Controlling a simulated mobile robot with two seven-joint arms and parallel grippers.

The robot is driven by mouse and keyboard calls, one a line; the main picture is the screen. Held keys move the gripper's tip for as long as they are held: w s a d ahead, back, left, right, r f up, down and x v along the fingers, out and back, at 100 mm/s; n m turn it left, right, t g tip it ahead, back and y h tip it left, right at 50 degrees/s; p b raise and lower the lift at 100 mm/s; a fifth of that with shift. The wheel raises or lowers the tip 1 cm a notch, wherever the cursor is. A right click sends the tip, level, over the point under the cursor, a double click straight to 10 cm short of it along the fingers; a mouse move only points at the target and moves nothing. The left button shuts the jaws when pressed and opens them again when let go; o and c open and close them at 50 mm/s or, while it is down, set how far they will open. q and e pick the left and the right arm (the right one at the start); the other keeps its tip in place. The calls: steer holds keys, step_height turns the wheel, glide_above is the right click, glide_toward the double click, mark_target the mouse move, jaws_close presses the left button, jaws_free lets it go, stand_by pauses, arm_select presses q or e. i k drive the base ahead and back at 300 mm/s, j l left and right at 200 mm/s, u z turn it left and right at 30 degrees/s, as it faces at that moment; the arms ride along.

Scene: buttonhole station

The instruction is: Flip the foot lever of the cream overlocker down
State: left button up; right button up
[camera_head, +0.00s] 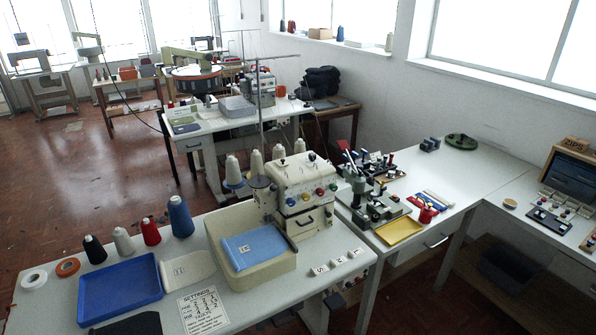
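The cream overlocker (312,172) stands on the near white table, at the middle of the view. Its front carries several coloured dials, with red, yellow, green and blue among them. Several cream thread cones stand behind and left of it around a tall thread stand. A dark, handle-like part shows low on its front; I cannot tell whether it is the foot lever. The lever's position is too small to make out. Neither of my grippers is in view.
A cream bin (268,272) with a blue packet sits left of the overlocker. A blue tray (118,292), a settings card (203,310) and thread cones lie further left. Small lettered blocks (338,262) lie in front. A green machine (372,203) and yellow tray (399,230) stand right.

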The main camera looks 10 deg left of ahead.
mark_target(273, 187)
steer(key=i+l, duration=0.15)
steer(key=i, duration=0.25)
steer(key=i+l, duration=0.15)
steer(key=i, duration=0.3)
